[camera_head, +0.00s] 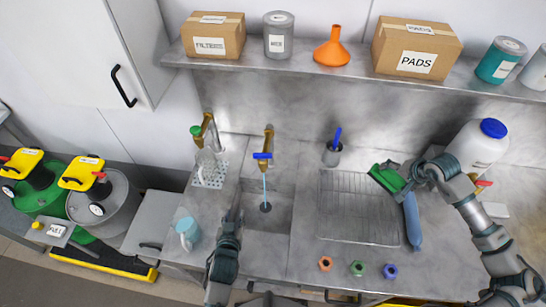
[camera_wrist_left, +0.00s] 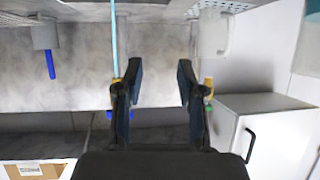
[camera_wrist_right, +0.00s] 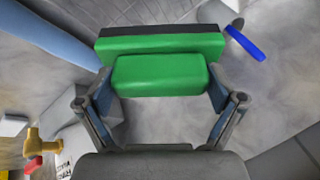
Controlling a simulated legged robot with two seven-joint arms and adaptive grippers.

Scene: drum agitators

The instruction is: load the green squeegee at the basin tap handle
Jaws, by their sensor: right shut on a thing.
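The green squeegee (camera_head: 384,179) is held above the right end of the wire rack in the head view. It also fills the top middle of the right wrist view (camera_wrist_right: 160,76), its block between the two fingers and a dark strip along its far edge. My right gripper (camera_head: 402,174) is shut on it. The basin tap (camera_head: 268,138) is brass with a blue handle (camera_head: 262,156), and a blue stream runs from it into the basin (camera_head: 262,220). My left gripper (camera_head: 236,207) is open and empty at the basin's left front, apart from the handle.
A second tap (camera_head: 207,130) with a green knob stands left. The wire rack (camera_head: 355,205), a blue cylinder (camera_head: 412,220) and a white jug (camera_head: 478,148) are on the right. A cup with a blue-handled tool (camera_head: 332,154) stands behind. Coloured nuts line the front; a shelf (camera_head: 310,66) hangs above.

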